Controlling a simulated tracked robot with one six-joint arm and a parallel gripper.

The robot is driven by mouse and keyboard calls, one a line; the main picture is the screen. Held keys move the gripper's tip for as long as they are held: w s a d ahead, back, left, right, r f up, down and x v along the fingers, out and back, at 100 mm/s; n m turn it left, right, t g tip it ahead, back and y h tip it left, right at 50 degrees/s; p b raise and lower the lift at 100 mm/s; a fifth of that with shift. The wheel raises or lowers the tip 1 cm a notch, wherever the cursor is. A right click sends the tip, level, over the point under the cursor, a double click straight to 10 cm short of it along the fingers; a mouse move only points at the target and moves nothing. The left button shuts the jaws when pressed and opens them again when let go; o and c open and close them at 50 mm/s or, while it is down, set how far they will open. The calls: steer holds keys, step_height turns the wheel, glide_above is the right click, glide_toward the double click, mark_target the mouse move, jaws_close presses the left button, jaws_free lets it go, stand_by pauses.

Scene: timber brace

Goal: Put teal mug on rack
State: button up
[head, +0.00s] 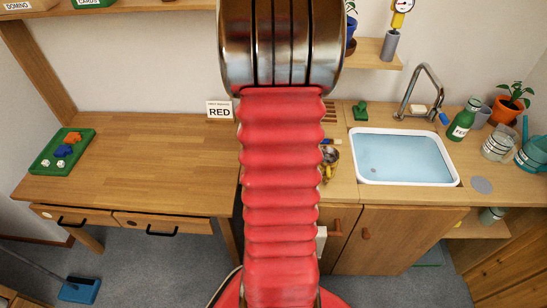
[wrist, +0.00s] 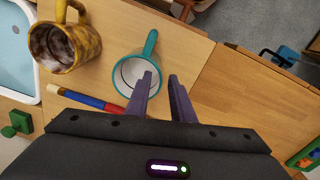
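The teal mug (wrist: 122,84) stands on the wooden counter in the wrist view, seen from above, with its pale inside showing and its handle (wrist: 151,42) pointing up in the picture. My gripper (wrist: 161,77) is open and empty, with its two purple fingers apart. In the head view my arm hides the mug and my gripper. I cannot identify the rack with certainty in either view.
A mottled yellow mug (wrist: 60,45) stands left of the teal mug. The sink (head: 404,157) holds water. The wooden desk (head: 150,160) is mostly clear, with a green tray (head: 47,165) at its left.

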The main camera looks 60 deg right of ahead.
step_height(320, 180, up, 8)
steer(key=shift+r, duration=0.25)
steer(key=shift+a, duration=0.1)
stand_by(0.5)
steer(key=shift+w, duration=0.1)
steer(key=w+a+r+n+t+h, duration=0.15)
steer(key=w+a+r, duration=0.25)
steer(key=a, duration=0.6)
steer(key=w+a+r+n+t, duration=0.1)
steer(key=w+a+r+n, duration=0.25)
steer(key=a, duration=0.55)
steer(key=s+a+r+n+t+y, duration=0.1)
steer(key=s+a+n, duration=0.1)
steer(key=a, duration=0.8)
steer(key=s+a+r+n+t, duration=0.2)
steer(key=a+n, duration=0.1)
steer(key=a, duration=0.7)
steer(key=shift+a+y, duration=0.25)
steer(key=shift+y, duration=0.1)
